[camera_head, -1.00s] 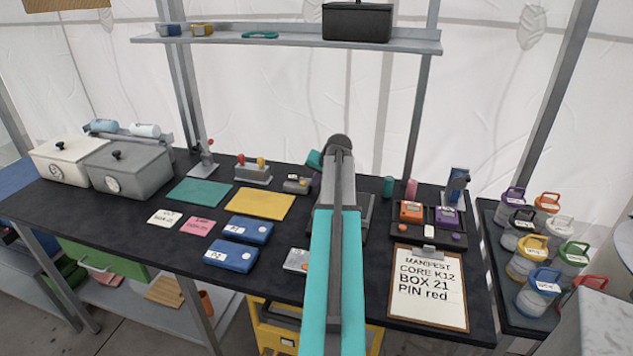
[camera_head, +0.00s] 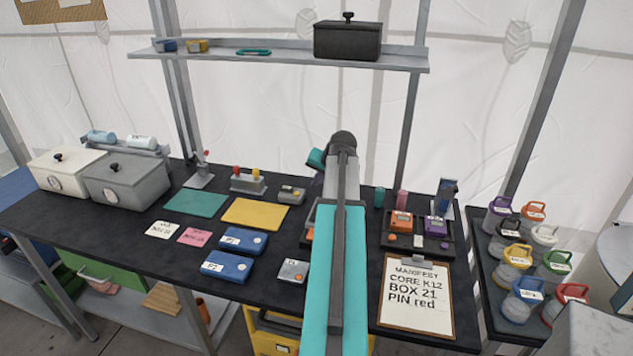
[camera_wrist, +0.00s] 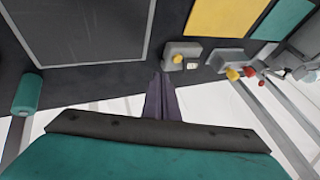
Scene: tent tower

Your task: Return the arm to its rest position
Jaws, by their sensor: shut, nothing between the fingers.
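My arm (camera_head: 338,270), teal and grey, reaches from the bottom of the head view out over the dark workbench (camera_head: 130,228). Its elbow end stands near the back edge of the bench. My gripper is mostly hidden behind the arm there; only a bit of purple shows beside it. In the wrist view, the purple fingers of my gripper (camera_wrist: 160,97) are together with nothing between them. They point over the bench's edge area, near a small grey box with a yellow button (camera_wrist: 182,57).
A clipboard manifest (camera_head: 416,300) and a dark tray lie right of the arm. Blue boxes (camera_head: 228,264), a yellow mat (camera_head: 255,213) and a teal mat (camera_head: 196,203) lie left. A shelf (camera_head: 280,60) with a black box hangs above. Lidded jars (camera_head: 523,300) stand on a right side table.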

